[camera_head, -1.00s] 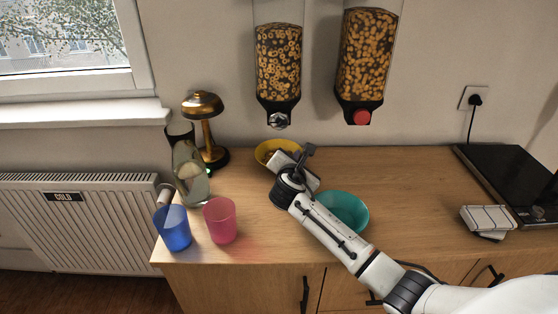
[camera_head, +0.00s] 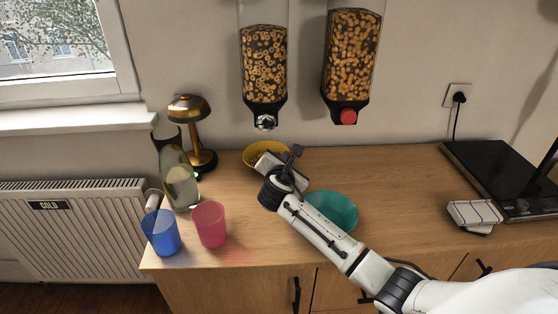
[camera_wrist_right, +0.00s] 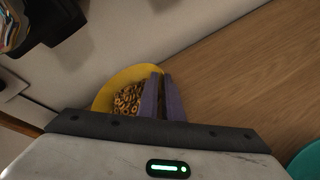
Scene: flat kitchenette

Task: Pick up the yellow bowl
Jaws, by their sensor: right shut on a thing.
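The yellow bowl (camera_head: 256,148) stands at the back of the wooden counter, below the left cereal dispenser. It holds ring-shaped cereal, which shows in the right wrist view, where the bowl (camera_wrist_right: 108,92) is partly hidden by my gripper. My right gripper (camera_head: 279,157) reaches over the bowl's near right side. In the right wrist view its two purple-grey fingers (camera_wrist_right: 161,95) are close together, shut on the bowl's rim. I cannot tell whether the bowl is off the counter. My left gripper is not in view.
A teal bowl (camera_head: 340,211) stands close beside my right forearm. A blue cup (camera_head: 162,233), a pink cup (camera_head: 210,225), a glass carafe (camera_head: 180,185) and a brass lamp (camera_head: 192,112) stand on the left. The counter's right middle is free.

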